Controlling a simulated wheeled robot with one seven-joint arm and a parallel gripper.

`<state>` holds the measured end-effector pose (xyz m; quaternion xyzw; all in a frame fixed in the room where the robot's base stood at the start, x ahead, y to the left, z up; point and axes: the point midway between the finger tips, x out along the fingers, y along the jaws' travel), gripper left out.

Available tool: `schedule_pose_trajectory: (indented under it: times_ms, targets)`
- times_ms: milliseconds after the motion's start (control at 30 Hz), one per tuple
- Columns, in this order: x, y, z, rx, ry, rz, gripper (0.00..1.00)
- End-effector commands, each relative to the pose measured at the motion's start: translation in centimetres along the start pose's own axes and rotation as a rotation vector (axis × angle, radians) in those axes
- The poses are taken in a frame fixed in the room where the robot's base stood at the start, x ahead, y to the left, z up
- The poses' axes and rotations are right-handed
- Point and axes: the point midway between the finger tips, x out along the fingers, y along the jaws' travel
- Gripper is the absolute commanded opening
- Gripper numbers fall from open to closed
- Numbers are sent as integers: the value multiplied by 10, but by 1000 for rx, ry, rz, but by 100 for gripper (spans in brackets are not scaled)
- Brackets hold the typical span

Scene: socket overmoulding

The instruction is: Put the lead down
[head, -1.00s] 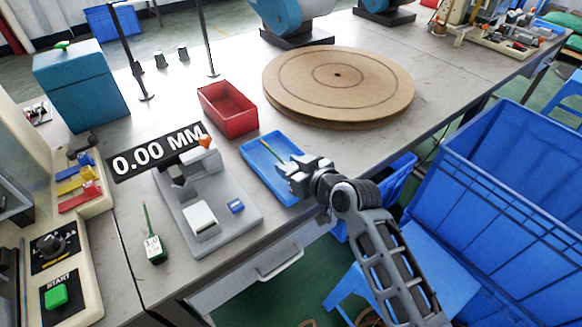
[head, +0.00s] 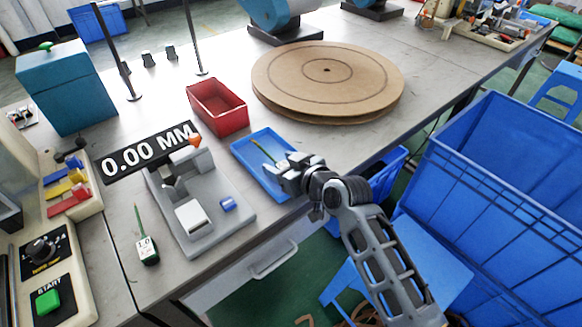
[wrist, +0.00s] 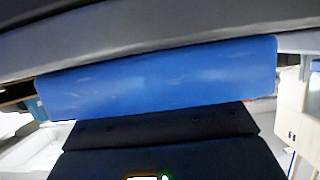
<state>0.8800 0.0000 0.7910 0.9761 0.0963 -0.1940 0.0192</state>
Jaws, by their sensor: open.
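A thin green-yellow lead (head: 265,153) shows in the shallow blue tray (head: 247,150) in the head view. Its near end meets or passes behind my gripper (head: 282,174), so I cannot see that end. My gripper is over the tray's right side, low and close to the lead, with its jaws open. In the wrist view a blue surface (wrist: 160,80), likely the tray, fills the middle above my dark gripper body. No lead can be made out there.
A red bin (head: 217,107) and a large round board (head: 327,80) stand behind the tray. A grey measuring device (head: 205,205) with a 0.00 MM display (head: 148,150) is at the left. A small block marked 1.0 (head: 147,250) is beside it. A blue crate (head: 490,200) is at the right.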

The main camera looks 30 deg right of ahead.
Motion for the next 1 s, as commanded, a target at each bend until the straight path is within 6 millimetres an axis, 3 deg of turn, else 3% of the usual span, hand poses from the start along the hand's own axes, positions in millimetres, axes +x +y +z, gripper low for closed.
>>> schedule_pose_trajectory:
  times_ms: [167, 600, 800, 1000]
  targets:
    - [-22, 0, -1, 1, 0, 1, 61]
    - [-105, 0, -1, 0, 0, 0, 61]
    - [-120, 0, -2, 0, 1, 0, 61]
    - [-121, 0, -1, 0, 0, 0, 61]
